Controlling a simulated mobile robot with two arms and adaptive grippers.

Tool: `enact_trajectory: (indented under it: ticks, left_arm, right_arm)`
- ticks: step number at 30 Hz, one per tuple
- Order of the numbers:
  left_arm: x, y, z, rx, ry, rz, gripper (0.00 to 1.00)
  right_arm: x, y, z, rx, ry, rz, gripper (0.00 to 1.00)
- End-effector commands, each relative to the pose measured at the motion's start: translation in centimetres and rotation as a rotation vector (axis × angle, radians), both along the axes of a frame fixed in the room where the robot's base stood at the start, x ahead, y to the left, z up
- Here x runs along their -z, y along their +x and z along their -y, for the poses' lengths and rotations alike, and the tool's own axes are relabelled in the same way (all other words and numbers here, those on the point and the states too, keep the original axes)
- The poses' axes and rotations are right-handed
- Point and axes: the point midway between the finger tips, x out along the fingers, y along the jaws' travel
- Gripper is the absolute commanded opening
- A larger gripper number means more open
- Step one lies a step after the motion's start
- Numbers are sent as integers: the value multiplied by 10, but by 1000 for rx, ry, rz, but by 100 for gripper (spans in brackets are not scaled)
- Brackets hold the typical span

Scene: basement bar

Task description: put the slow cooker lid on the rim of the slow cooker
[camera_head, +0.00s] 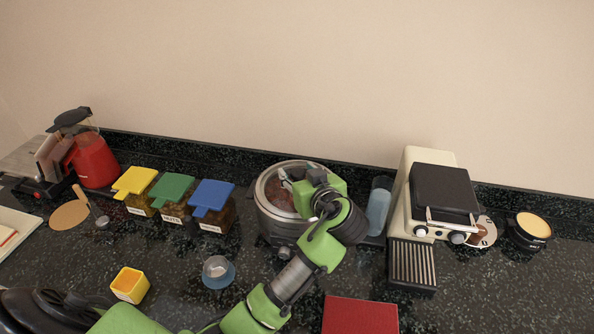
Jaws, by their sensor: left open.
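The slow cooker (263,212) stands on the dark counter near the back wall, right of the lidded jars. Its round silver rim encloses a reddish-brown surface. I cannot make out the slow cooker lid separately, nor tell whether a clear lid lies on the rim. My left gripper (287,180) is open above the cooker's opening. Its green and grey arm rises from the lower left and hides the cooker's right side and part of its front. Contact between the fingers and the cooker cannot be judged. My right gripper is out of view.
Jars with yellow, green and blue (212,194) lids stand left of the cooker. A bluish clear container (378,206) and a cream appliance (410,185) stand close on its right. A blue-based cup (218,272), yellow holder (130,285) and red mat (360,316) lie in front.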

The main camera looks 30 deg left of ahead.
Motion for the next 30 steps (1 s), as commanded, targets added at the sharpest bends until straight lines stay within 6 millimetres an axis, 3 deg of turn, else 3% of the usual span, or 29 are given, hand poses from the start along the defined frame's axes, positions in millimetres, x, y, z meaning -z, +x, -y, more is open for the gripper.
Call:
enact_trajectory:
  ticks: [9, 15, 30]
  left_arm:
    - [-25, -43, 47, 4, -6, -1, 44]
    - [-35, -63, 67, 1, -3, -1, 44]
    - [-38, -70, 74, 0, -2, 2, 44]
  right_arm:
    - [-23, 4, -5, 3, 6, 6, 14]
    - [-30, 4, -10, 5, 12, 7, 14]
    - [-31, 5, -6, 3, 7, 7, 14]
